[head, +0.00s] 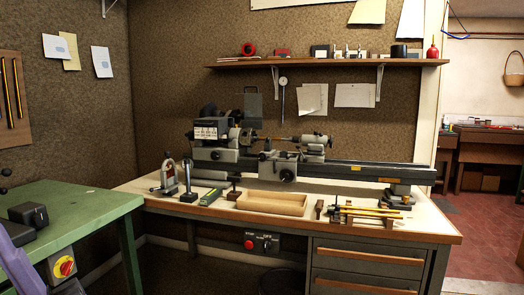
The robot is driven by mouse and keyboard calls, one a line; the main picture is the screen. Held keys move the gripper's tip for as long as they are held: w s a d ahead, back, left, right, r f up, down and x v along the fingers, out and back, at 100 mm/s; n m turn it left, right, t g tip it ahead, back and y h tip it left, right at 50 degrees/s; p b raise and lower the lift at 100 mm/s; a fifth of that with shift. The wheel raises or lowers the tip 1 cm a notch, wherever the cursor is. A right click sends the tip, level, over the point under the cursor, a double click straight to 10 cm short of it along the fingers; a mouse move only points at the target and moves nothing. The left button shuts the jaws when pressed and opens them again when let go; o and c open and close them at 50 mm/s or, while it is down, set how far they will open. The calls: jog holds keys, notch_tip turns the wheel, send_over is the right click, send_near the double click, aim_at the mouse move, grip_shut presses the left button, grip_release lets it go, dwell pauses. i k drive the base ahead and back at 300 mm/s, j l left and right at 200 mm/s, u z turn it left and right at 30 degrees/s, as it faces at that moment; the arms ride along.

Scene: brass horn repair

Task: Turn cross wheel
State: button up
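The small grey lathe (262,160) stands on the workbench across from me. A round handwheel (287,174) faces me on the front of its carriage, near the middle of the lathe; it looks like the cross wheel, but it is too small to read its turn position. A tailstock (315,145) with its own knobs sits to the right of it. My gripper is not in view, so nothing of mine shows near the wheel.
An open wooden tray (262,209), a rack of brass rods (365,212) and several tools lie along the bench front. A green table (75,217) with a switch box stands at left. A wooden shelf (300,63) hangs above. A doorway opens at right.

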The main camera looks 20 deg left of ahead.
aim_at(262, 156)
jog(key=i+j, duration=0.15)
jog(key=i, duration=0.4)
jog(key=i+j, duration=0.2)
jog(key=i, duration=0.3)
jog(key=i+j, duration=0.15)
jog(key=i, duration=0.4)
jog(key=i+j, duration=0.2)
jog(key=i, duration=0.35)
jog(key=u, duration=0.05)
